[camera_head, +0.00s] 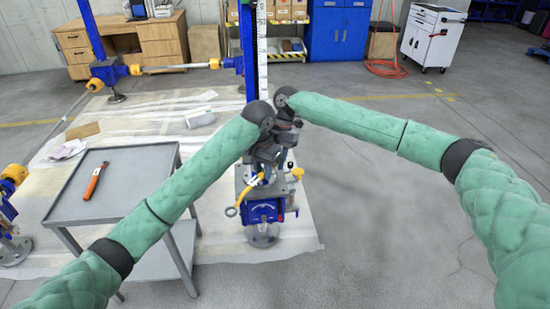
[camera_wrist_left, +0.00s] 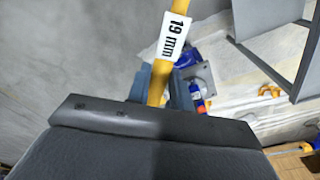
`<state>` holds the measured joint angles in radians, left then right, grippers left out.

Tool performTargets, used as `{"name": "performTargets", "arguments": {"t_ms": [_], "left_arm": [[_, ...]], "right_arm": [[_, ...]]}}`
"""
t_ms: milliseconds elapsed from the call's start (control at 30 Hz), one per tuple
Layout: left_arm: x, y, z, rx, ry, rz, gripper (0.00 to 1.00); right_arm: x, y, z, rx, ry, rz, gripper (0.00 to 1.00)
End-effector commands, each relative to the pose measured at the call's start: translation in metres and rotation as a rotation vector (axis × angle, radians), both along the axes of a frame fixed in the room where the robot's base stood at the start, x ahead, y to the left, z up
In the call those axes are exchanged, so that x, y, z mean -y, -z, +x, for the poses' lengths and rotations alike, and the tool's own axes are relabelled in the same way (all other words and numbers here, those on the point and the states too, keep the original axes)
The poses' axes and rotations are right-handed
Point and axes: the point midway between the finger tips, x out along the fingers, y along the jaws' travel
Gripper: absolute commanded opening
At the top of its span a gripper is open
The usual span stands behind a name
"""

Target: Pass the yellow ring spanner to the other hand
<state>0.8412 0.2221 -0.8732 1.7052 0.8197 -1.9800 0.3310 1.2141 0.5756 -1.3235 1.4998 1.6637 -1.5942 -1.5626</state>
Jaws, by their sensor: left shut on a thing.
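The yellow ring spanner (camera_head: 245,191) is held in front of the blue screw jack, with its grey ring end (camera_head: 231,211) pointing down and left. My left gripper (camera_head: 257,172) is shut on its shaft. In the left wrist view the yellow shaft (camera_wrist_left: 182,8) with a white "19 mm" label passes between the fingers of my left gripper (camera_wrist_left: 160,88). My right gripper (camera_head: 284,142) is close beside the left one, above the jack. The two overlap in the head view, and the right fingers are too dark and small to read.
The blue screw jack (camera_head: 264,212) stands just below the grippers. A grey table (camera_head: 130,165) with an orange-handled tool (camera_head: 95,182) is at left. A workbench (camera_head: 155,45), blue cabinet (camera_head: 338,35) and white trolley (camera_head: 430,38) stand behind. Floor at right is clear.

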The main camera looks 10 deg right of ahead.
Motion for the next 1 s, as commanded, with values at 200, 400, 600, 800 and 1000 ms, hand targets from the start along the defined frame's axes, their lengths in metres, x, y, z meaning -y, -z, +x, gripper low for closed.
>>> {"name": "performTargets", "arguments": {"t_ms": [200, 400, 600, 800, 1000], "left_arm": [[0.001, -0.001, 0.0, 0.0, 0.002, -0.001, 0.0], [0.001, -0.001, 0.0, 0.0, 0.002, -0.001, 0.47], [0.0, 0.0, 0.0, 0.0, 0.001, 0.0, 0.47], [0.0, -0.009, 0.0, 0.002, 0.001, -0.001, 0.47], [-0.002, -0.039, -0.001, 0.004, 0.002, 0.0, 0.47]], "right_arm": [[0.0, 0.0, 0.0, 0.001, 0.0, 0.001, 0.0], [0.0, -0.001, 0.0, 0.001, 0.0, 0.001, 0.0], [0.0, -0.001, 0.0, 0.001, 0.0, 0.001, 0.0], [0.0, -0.001, 0.0, 0.001, 0.0, 0.001, 0.0], [0.0, -0.001, 0.0, 0.001, 0.0, 0.001, 0.0]]}}
